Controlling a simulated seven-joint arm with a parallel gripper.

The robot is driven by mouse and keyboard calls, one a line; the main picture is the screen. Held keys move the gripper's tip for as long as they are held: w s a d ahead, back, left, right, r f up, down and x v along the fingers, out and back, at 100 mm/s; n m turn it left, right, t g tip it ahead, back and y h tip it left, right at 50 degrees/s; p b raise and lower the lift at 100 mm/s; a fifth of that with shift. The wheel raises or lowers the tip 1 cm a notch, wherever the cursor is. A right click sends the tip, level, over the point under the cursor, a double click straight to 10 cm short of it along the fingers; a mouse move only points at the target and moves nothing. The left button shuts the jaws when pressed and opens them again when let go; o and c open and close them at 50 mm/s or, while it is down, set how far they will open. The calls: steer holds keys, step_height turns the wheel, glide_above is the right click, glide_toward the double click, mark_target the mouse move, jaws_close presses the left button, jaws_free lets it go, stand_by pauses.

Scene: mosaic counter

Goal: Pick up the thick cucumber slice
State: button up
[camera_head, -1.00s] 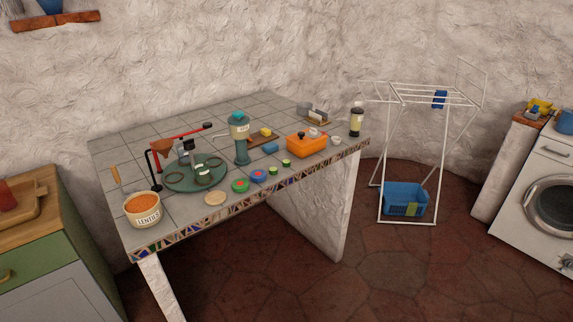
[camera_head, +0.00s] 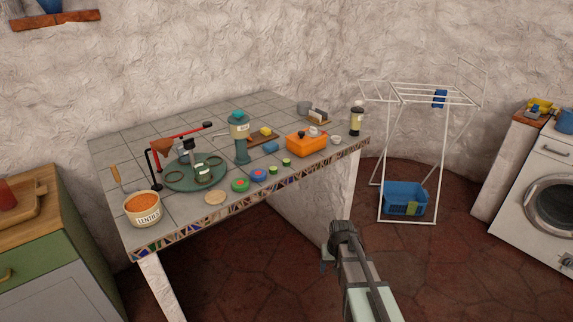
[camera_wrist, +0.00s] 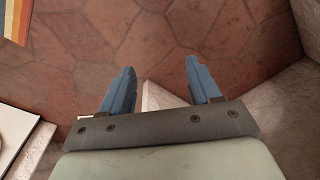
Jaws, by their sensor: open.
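Two small green cucumber slices, one (camera_head: 287,162) to the right and one (camera_head: 273,170) to the left, stand near the counter's front edge in the head view. They are too small there to tell surely which is thicker. My gripper (camera_wrist: 160,68) is open and empty in the wrist view, with its two blue fingers apart over the red stone floor. In the head view my arm shows at the lower right, in front of and below the counter, well apart from the slices. The wrist view shows no slice.
The slices sit between a blue round dish (camera_head: 258,175) and an orange box (camera_head: 306,144). A blue-green dispenser (camera_head: 241,150) and a blue piece (camera_head: 270,147) are behind. A lentils bowl (camera_head: 142,209) stands at the left end. The tiled counter (camera_head: 180,213) has a mosaic front edge.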

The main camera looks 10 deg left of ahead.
steer(key=w+a+r+t+y, duration=0.1)
steer(key=w+a+r, duration=0.2)
steer(key=w+r, duration=0.5)
steer(key=w+a+r+t, duration=0.1)
steer(key=w+a+r, duration=0.2)
steer(key=w+r, duration=0.5)
step_height(320, 180, up, 25)
steer(key=n+g+y, duration=0.2)
steer(key=n+y, duration=0.1)
steer(key=n, duration=1.1)
glide_above(286, 160)
steer(key=s+d, duration=0.2)
steer(key=d, duration=0.4)
steer(key=x, duration=1.4)
steer(key=shift+w, duration=0.3)
steer(key=c, duration=1.1)
